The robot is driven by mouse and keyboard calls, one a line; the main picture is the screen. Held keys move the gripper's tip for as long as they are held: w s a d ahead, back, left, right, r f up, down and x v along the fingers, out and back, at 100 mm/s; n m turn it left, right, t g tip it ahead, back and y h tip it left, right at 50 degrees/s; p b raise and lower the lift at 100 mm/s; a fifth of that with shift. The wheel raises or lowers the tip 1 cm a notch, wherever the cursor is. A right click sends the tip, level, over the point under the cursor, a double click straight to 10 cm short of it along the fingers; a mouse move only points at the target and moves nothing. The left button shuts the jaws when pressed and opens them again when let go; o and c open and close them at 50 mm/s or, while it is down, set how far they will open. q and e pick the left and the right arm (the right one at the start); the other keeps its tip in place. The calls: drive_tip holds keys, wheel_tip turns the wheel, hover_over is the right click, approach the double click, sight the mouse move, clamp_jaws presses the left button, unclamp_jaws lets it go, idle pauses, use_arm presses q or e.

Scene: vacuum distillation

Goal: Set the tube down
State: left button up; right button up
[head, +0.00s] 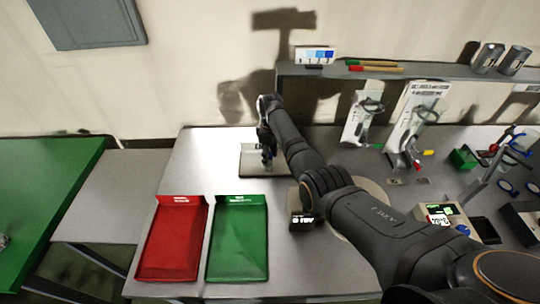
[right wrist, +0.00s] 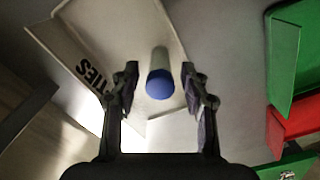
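The tube (right wrist: 160,74) has a pale body and a blue cap that faces the right wrist camera. It lies between the two fingers of my right gripper (right wrist: 160,82), with a visible gap on each side, so the gripper is open around it. In the head view my right gripper (head: 266,148) is over the light tray (head: 247,172) at the back of the table. The same tray shows in the right wrist view (right wrist: 105,40) under the tube, with the letters "TIES" on its edge. Whether the tube's far end touches the tray is hard to tell. My left gripper is out of view.
A red tray (head: 172,240) and a green tray (head: 238,240) stand at the table's front left. A shelf (head: 430,72) runs along the wall at the right. Glassware packs, a scale display (head: 440,214) and other equipment crowd the right side.

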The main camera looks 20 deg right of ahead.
drive_tip(key=shift+r, duration=0.3)
wheel_tip(320, 180, up, 12)
drive_tip(key=b, duration=0.1)
drive_tip(key=shift+f, duration=0.15)
idle(0.3)
